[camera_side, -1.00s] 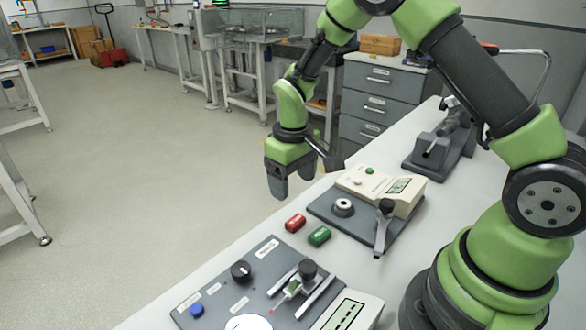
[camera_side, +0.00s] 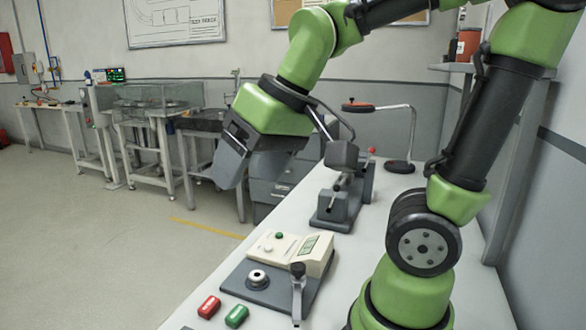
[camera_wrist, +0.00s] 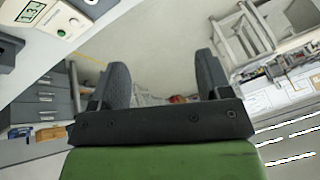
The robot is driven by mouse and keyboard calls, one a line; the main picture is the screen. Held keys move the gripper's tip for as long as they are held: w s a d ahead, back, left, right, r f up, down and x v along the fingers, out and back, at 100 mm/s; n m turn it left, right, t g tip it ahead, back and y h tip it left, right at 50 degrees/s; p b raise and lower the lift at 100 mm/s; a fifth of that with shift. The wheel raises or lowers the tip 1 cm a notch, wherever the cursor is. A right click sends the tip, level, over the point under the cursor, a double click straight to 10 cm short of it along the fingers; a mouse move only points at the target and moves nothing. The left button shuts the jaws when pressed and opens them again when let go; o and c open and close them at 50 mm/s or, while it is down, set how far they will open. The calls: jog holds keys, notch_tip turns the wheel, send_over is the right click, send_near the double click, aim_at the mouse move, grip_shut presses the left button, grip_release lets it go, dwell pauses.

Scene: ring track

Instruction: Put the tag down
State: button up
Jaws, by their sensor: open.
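A red tag-like block (camera_side: 209,307) and a green one (camera_side: 237,316) lie side by side on the white bench at the bottom of the side view. I cannot tell which is the tag meant. My gripper (camera_side: 227,178) is raised well above the bench, tilted, up and away from both blocks. In the wrist view its two dark fingers (camera_wrist: 163,85) are spread apart with nothing held between them; floor and distant items show through the gap. Neither block is visible in the wrist view.
A tester with a cream box (camera_side: 290,254), a round socket (camera_side: 258,277) and a black-knobbed lever (camera_side: 298,285) stands behind the blocks. A grey clamp fixture (camera_side: 338,207) sits farther back. Grey drawers (camera_side: 268,190) stand beyond the bench. Open floor lies left.

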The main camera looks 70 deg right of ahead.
jog(key=shift+m+t+y, duration=0.3)
jog(key=shift+m+t, duration=0.1)
jog(key=shift+t, duration=0.5)
jog(key=s, duration=0.6)
jog(key=shift+a+r, duration=0.35)
jog(key=shift+a, duration=0.05)
